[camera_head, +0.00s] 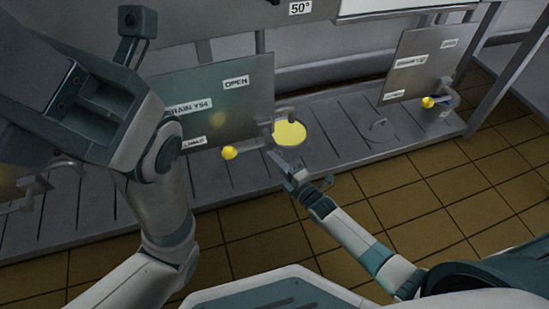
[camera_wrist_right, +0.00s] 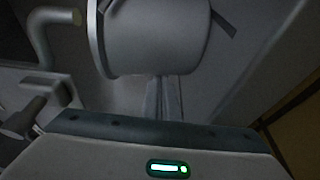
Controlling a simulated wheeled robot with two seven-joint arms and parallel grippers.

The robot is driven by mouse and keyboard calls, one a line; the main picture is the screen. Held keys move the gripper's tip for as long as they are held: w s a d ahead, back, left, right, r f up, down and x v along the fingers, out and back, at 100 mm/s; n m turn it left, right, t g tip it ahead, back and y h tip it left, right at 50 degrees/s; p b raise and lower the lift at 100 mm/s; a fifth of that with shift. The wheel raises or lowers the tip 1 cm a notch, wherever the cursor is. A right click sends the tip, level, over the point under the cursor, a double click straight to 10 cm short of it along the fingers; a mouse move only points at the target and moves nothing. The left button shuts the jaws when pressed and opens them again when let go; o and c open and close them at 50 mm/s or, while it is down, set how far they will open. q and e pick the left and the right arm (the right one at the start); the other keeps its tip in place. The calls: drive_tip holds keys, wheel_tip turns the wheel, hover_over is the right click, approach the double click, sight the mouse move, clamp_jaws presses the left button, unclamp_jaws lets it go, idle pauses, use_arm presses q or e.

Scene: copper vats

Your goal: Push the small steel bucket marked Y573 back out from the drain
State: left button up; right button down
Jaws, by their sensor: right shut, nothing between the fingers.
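The small steel bucket (camera_head: 290,148) stands on the steel platform beside a bent outlet pipe, with a round yellow surface in its top. It also shows in the right wrist view (camera_wrist_right: 158,38) as a grey metal cylinder. No marking on it can be read. My right gripper (camera_head: 288,165) is shut and empty, low on the near side of the bucket. In the right wrist view its fingers (camera_wrist_right: 163,92) point at the bucket's lower wall; I cannot tell whether they touch. My left arm fills the left side, and its gripper is not visible. The drain opening cannot be made out.
The bent pipe (camera_head: 284,111) and a yellow-knobbed valve (camera_head: 229,153) stand close to the bucket. A panel marked OPEN (camera_head: 235,83) rises behind. Brown tiled floor (camera_head: 440,195) is clear in front.

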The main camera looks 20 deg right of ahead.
sight(329, 151)
drive_tip(key=shift+d, duration=0.15)
drive_tip(key=shift+d, duration=0.35)
drive_tip(key=d+p, duration=0.1)
drive_tip(key=d, duration=1.8)
drive_tip(key=shift+w+d, duration=0.1)
drive_tip(key=shift+w, duration=0.1)
